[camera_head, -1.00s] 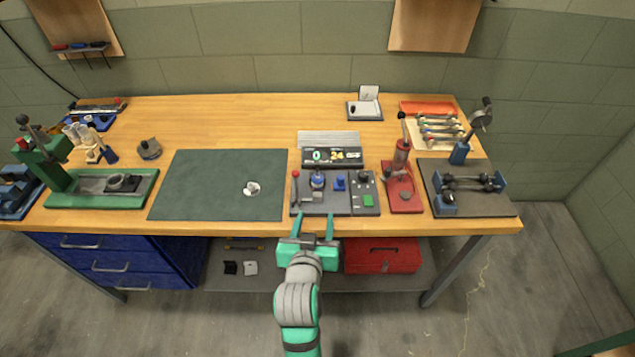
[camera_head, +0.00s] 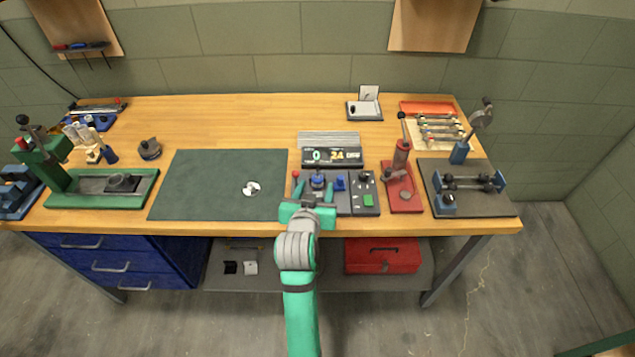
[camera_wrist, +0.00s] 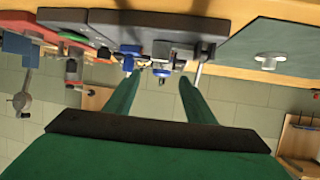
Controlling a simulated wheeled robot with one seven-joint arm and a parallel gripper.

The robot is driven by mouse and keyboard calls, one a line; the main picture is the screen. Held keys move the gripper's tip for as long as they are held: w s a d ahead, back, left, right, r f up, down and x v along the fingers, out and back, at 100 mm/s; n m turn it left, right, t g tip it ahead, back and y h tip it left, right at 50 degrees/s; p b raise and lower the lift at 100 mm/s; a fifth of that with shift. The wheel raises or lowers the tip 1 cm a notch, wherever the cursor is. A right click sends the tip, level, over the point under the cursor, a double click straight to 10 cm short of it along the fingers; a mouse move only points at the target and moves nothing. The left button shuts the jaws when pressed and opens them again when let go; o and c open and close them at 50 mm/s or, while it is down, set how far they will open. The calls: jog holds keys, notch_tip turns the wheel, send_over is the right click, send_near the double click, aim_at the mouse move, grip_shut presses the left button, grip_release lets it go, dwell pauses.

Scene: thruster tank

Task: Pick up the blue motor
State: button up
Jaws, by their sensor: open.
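The blue motor (camera_head: 317,181) looks like a small round blue part with a dark top, seated on the left part of a grey fixture base (camera_head: 337,208). It also shows in the wrist view (camera_wrist: 162,73), upside down and framed between my fingertips. My gripper (camera_head: 314,179) is open, with one green finger on each side of the motor. The fingers also show in the wrist view (camera_wrist: 160,82). I cannot tell whether either finger touches the motor. Nothing is held.
A blue block (camera_head: 340,183) sits on the fixture just right of the right finger. A red-knobbed lever (camera_head: 295,175) stands close to the left finger. A display box (camera_head: 331,157) is behind. A red press (camera_head: 402,175) is to the right. The green mat (camera_head: 215,185) is mostly clear.

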aim_at(317, 182)
jog(key=shift+x, duration=1.9)
jog(key=shift+a+r, duration=0.1)
jog(key=shift+a, duration=0.05)
jog(key=c, duration=1.2)
